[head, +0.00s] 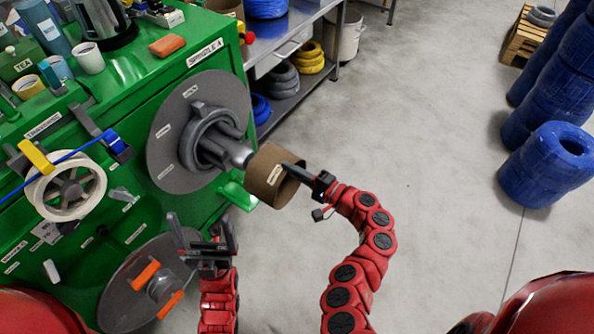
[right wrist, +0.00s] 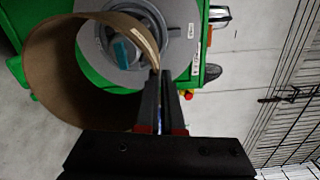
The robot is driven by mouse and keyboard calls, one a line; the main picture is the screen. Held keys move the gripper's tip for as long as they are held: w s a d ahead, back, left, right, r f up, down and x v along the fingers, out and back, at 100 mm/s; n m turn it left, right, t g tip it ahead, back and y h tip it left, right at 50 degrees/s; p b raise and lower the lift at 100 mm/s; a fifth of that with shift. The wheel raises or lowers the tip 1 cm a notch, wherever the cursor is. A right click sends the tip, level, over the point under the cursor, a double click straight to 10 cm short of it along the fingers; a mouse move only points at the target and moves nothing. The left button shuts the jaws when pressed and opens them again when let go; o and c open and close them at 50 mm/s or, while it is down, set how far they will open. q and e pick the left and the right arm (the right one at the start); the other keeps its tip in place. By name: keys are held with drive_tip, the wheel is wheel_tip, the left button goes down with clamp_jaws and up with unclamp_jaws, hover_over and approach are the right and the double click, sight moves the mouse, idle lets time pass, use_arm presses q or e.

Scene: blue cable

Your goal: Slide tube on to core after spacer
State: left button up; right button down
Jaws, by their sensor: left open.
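The tube (head: 268,180) is a short brown cardboard ring with a pale label. It also shows large in the right wrist view (right wrist: 52,75). My right gripper (head: 296,173) is shut on the tube's wall at its near rim, holding it in the air off the core's tip. The grey core (head: 236,154) sticks out from the round grey disc of spindle A (head: 175,160). A grey ring, probably the spacer (head: 192,137), sits around the core against the disc. Whether the tube overlaps the core's tip is hard to tell. My left gripper (head: 205,238) is open and empty below the disc.
The green machine (head: 120,75) carries cups, a flask and an orange block on top. A white reel (head: 68,193) with blue cable is at left. A lower disc (head: 145,285) has orange handles. Blue coils (head: 545,165) stand at right. The floor between is clear.

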sight(266, 155)
drive_tip(key=shift+b+x, duration=0.75)
drive_tip(key=shift+x, duration=2.1)
drive_tip(key=shift+b+x, duration=0.6)
drive_tip(key=shift+x, duration=0.75)
drive_tip(key=shift+b+x, duration=1)
drive_tip(key=shift+x, duration=0.65)
drive_tip(key=b+x, duration=0.4)
drive_tip(key=shift+w+a+f, duration=0.15)
drive_tip(key=shift+w+a, duration=0.1)
drive_tip(key=shift+w, duration=0.05)
drive_tip(key=shift+w+a+b, duration=0.25)
drive_tip(key=shift+a+b, duration=0.3)
drive_tip(key=shift+b, duration=0.2)
drive_tip(key=shift+a, duration=0.1)
drive_tip(key=shift+b+x, duration=1)
drive_tip(key=shift+b, duration=0.6)
drive_tip(key=shift+a+r, duration=0.15)
drive_tip(key=shift+r, duration=0.05)
